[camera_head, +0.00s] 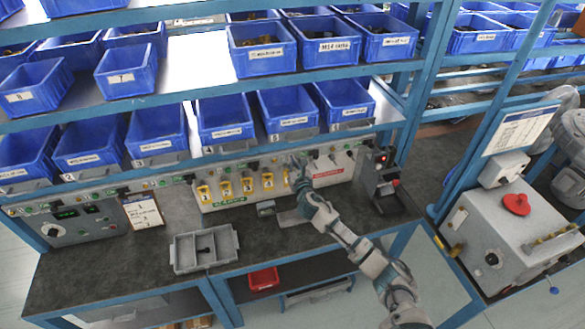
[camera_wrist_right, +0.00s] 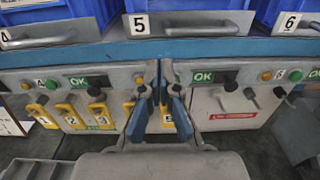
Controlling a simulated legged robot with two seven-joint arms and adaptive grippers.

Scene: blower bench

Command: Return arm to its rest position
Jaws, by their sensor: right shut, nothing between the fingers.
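My right arm reaches from the bottom right of the head view over the dark bench. My right gripper (camera_head: 297,168) is in front of the grey panel under the lower shelf, just right of the yellow numbered tags. In the right wrist view my right gripper (camera_wrist_right: 160,92) has its two fingers upright in front of the panel, and I see nothing held between them. It is shut. Part of the panel behind the fingers is hidden. My left gripper is not in view.
Blue bins (camera_head: 225,121) fill the shelves above the gripper. A grey divided tray (camera_head: 190,268) stands on the bench at left. A dark device (camera_head: 378,182) stands right of the gripper. A grey machine with a red knob (camera_head: 500,235) is further right. The bench front between them is clear.

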